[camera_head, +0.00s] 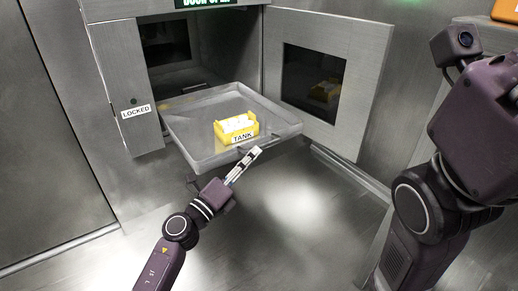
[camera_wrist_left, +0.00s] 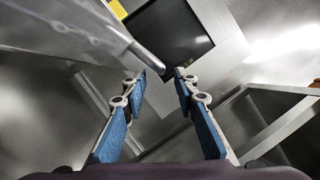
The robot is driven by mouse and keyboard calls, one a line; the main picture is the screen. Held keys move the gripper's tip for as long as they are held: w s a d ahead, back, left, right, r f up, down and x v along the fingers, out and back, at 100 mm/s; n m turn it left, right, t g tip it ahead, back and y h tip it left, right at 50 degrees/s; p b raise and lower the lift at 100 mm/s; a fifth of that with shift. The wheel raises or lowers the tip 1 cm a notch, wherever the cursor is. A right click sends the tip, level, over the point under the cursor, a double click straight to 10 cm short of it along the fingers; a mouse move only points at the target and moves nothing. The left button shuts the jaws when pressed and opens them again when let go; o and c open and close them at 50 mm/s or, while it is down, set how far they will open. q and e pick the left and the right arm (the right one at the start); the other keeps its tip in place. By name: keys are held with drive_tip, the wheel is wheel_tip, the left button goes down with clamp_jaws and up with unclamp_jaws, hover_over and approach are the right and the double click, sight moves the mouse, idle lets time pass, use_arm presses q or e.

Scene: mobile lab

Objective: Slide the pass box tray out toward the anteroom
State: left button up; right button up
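The pass box tray (camera_head: 190,142) is a clear, shallow tray. It sticks out of the open pass box (camera_head: 172,60) and carries a yellow bin (camera_head: 236,128) labelled TANK. My left gripper (camera_head: 254,153) is at the tray's front edge, close to its handle. In the left wrist view my two blue-padded fingers (camera_wrist_left: 163,76) are apart, with nothing seen gripped between them.
The pass box door (camera_head: 365,75) with a dark window stands open right of the tray. A panel (camera_head: 128,85) marked LOCKED stands at the left. An orange object (camera_head: 505,10) is at the top right. The floor (camera_head: 300,220) in front is clear.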

use_arm(q)
drive_tip(key=v, duration=0.6)
drive_tip(key=shift+s, duration=0.2)
